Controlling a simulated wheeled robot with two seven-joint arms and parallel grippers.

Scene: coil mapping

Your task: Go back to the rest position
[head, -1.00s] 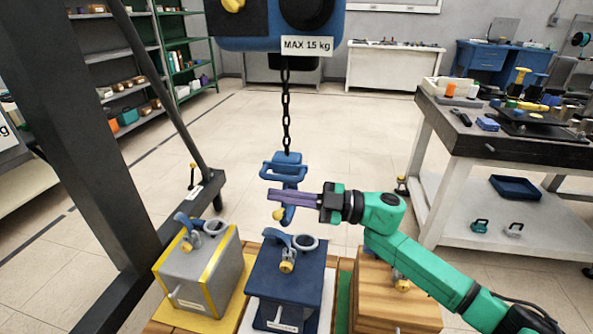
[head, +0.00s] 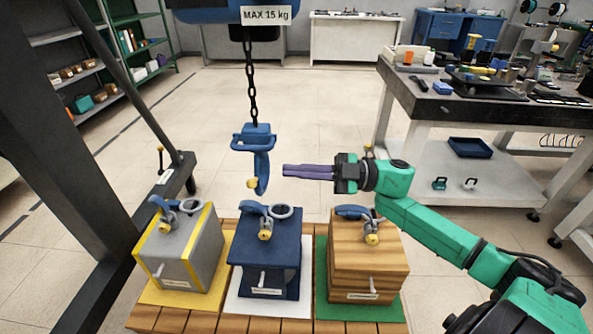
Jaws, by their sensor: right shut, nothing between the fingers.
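My right gripper (head: 308,172) has purple fingers and is shut and empty. It points left in the head view, above the blue and wooden boxes. A blue hook (head: 261,165) with a yellow tip hangs on a dark chain (head: 251,80), just left of the fingertips, with a gap between them. My green right arm (head: 430,228) comes in from the lower right. My left gripper is not in view.
A grey box with yellow edges (head: 175,255), a dark blue box (head: 262,258) and a wooden box (head: 365,262) stand on a slatted platform (head: 270,325). A black frame post (head: 70,130) rises at left. A cluttered workbench (head: 490,110) stands at right; open floor lies behind.

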